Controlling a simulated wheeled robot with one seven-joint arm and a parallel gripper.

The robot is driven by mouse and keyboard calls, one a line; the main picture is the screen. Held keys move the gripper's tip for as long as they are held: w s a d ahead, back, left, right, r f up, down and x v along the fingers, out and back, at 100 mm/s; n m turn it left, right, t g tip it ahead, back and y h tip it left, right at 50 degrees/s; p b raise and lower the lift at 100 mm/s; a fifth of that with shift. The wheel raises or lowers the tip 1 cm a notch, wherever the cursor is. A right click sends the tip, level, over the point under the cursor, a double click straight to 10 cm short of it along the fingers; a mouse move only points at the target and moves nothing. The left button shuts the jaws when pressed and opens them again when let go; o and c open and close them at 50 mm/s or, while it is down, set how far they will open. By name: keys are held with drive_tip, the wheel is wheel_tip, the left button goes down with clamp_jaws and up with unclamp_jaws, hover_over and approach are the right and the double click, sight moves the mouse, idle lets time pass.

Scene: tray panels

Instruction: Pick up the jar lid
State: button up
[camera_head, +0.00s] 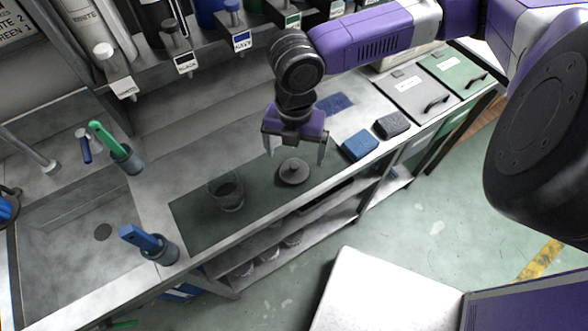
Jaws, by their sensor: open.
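The jar lid (293,172) is a grey disc with a small knob on top. It lies flat on the dark mat (190,218) on the counter. A clear glass jar (226,192) stands on the same mat, to the left of the lid. My gripper (296,156) points down above the lid, with its fingers spread apart and nothing between them. I cannot tell the exact height of the fingertips over the lid.
Blue (360,145) and dark (391,124) sponges lie right of the mat. Brush holders (160,248) stand at the left by the sink. Labelled dispensers (178,48) line the back. Lidded bins (416,95) are at the right. The mat between jar and lid is clear.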

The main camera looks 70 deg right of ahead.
sight(294, 165)
drive_tip(key=shift+a+f+p, duration=0.1)
drive_tip(key=shift+f+p, duration=0.5)
drive_tip(key=shift+f, duration=2.4)
drive_tip(key=c, duration=1.4)
